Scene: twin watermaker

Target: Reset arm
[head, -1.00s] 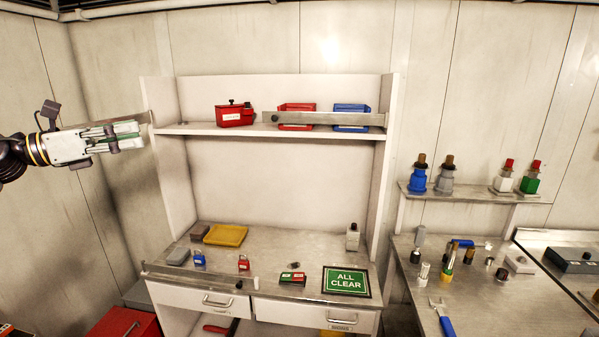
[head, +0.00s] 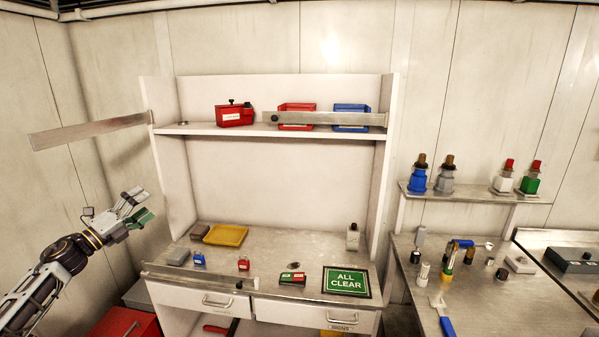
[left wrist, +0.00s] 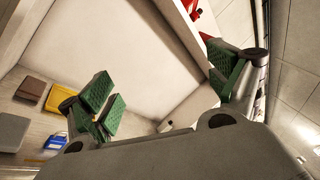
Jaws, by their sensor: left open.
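My left gripper (head: 139,207) is at the lower left of the head view, left of the workbench, with nothing between its fingers. In the left wrist view its green-padded fingers (left wrist: 165,85) are spread apart and empty. The arm comes in from the lower left corner and the gripper points up and to the right. It touches nothing that I can see. My right gripper is in neither view.
A metal bar (head: 90,131) juts left from the shelf (head: 200,129), above my left gripper. The workbench (head: 270,240) holds a yellow tray (head: 226,236), padlocks and an ALL CLEAR sign (head: 346,281). A red toolbox (head: 124,325) stands below the gripper.

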